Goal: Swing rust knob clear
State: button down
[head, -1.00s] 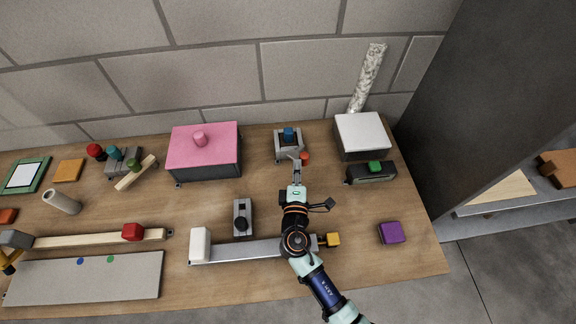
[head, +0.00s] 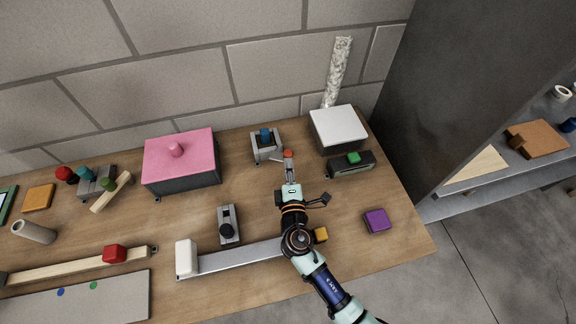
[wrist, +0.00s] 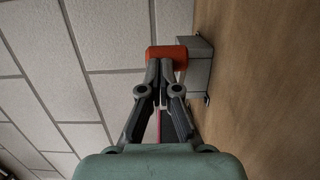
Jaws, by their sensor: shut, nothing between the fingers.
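The rust knob (head: 288,153) sits at the right end of a light arm on a small grey bracket (head: 262,156) with a blue block (head: 265,135) in it. In the wrist view the rust knob (wrist: 167,52) is an orange-red block right at my fingertips, beside a grey block (wrist: 196,65). My gripper (head: 289,163) is shut and empty, just in front of the knob. In the wrist view its fingertips (wrist: 160,68) overlap the knob's near side; whether they touch it is hard to tell.
A white-topped box (head: 338,126) and a dark block with a green button (head: 353,158) stand close on the right. A pink-lidded box (head: 180,152) stands left. A grey bar with a white block (head: 186,257) lies under my arm. Bare wood lies left of my gripper.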

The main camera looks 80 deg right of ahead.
jog(key=v, duration=1.2)
